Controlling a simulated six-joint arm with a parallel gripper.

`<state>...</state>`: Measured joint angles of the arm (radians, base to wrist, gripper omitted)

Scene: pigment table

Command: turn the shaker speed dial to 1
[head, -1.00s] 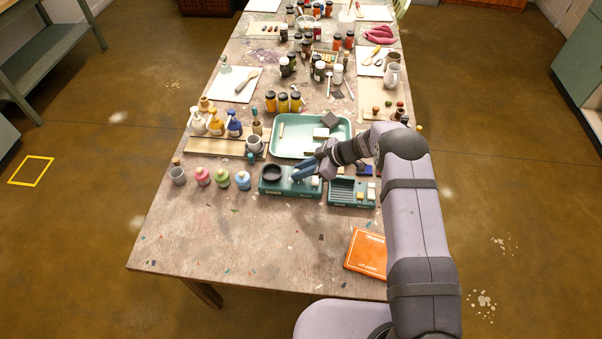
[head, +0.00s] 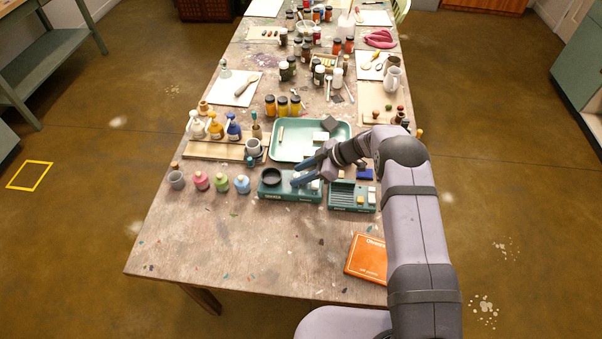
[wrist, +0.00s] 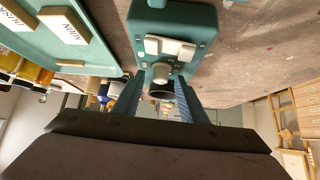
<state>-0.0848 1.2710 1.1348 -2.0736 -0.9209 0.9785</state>
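The shaker (head: 275,192) is a teal box with a black ring on top, near the middle of the table in the head view. In the wrist view its teal body (wrist: 172,15) carries two cream buttons or switches (wrist: 152,45) and a pale round knob (wrist: 161,70), which looks like the speed dial. My gripper (head: 303,172) is over the shaker's right part in the head view. In the wrist view its blue fingers (wrist: 158,92) are spread, with the knob in line between them. I cannot tell whether they touch it. The dial's marks and setting are not readable.
A second teal unit (head: 340,207) with a slotted top stands right of the shaker. A pale green tray (head: 282,152) lies behind. Pink, green and blue bottles (head: 221,184) stand to the left. An orange box (head: 365,258) lies in front. The front left tabletop is clear.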

